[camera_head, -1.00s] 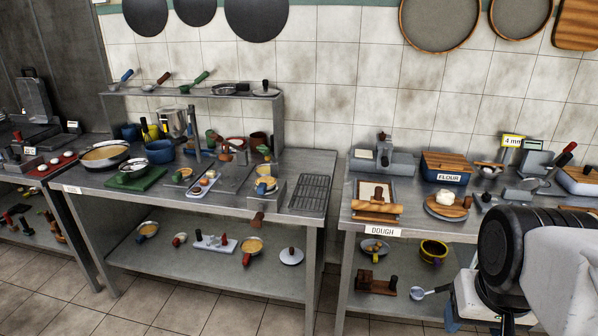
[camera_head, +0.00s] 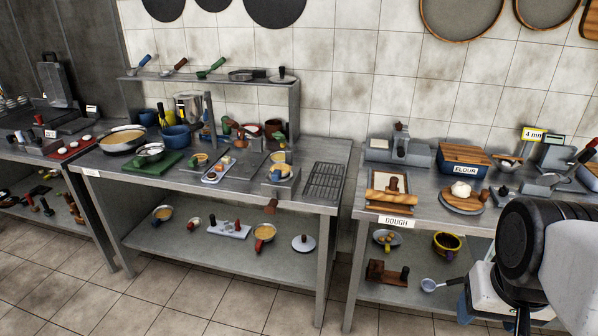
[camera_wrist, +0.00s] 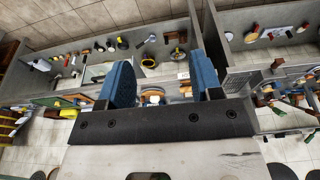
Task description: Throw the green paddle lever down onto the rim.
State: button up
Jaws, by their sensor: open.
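A small green upright piece (camera_head: 278,137) stands at the back right of the left steel table, above a small metal pot. It may be the green paddle lever, but it is too small to be sure, and I cannot make out a rim under it. My gripper shows in the wrist view (camera_wrist: 165,82) with its two blue fingers apart and nothing between them. In the head view my dark wrist is at the lower right, in front of the dough table and far from the green piece.
The left steel table (camera_head: 115,176) holds pans, pots and a wire rack (camera_head: 324,181). A shelf above carries a green-handled pan (camera_head: 212,68). The dough table holds a rolling pin (camera_head: 391,198), a flour box (camera_head: 462,171) and a round board. Open floor lies in front.

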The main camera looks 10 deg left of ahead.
jog(key=shift+c, duration=0.2)
jog(key=w+a+r, duration=0.4)
jog(key=w+a, duration=0.1)
jog(key=w, duration=0.7)
jog(key=w+a+r+g+y, duration=0.1)
jog(key=w+a+r, duration=0.4)
jog(key=w, duration=0.7)
jog(key=w+a+r, duration=0.3)
jog(key=w+a, duration=0.3)
jog(key=w, duration=0.5)
jog(key=w+a+f+m, duration=0.1)
jog(key=w+a+f, duration=0.1)
jog(key=w+a, duration=1.35)
jog(key=shift+g+y, duration=0.5)
jog(key=shift+g, duration=0.2)
jog(key=w+a+f, duration=0.2)
jog(key=w+a, duration=0.2)
jog(key=a, duration=0.2)
jog(key=w+a+f, duration=0.3)
jog(key=w+a, duration=0.1)
jog(key=a, duration=0.2)
jog(key=w+a+f, duration=0.3)
jog(key=w+a, duration=0.1)
jog(key=a, duration=0.2)
jog(key=shift+a, duration=0.15)
jog(key=shift+f, duration=0.1)
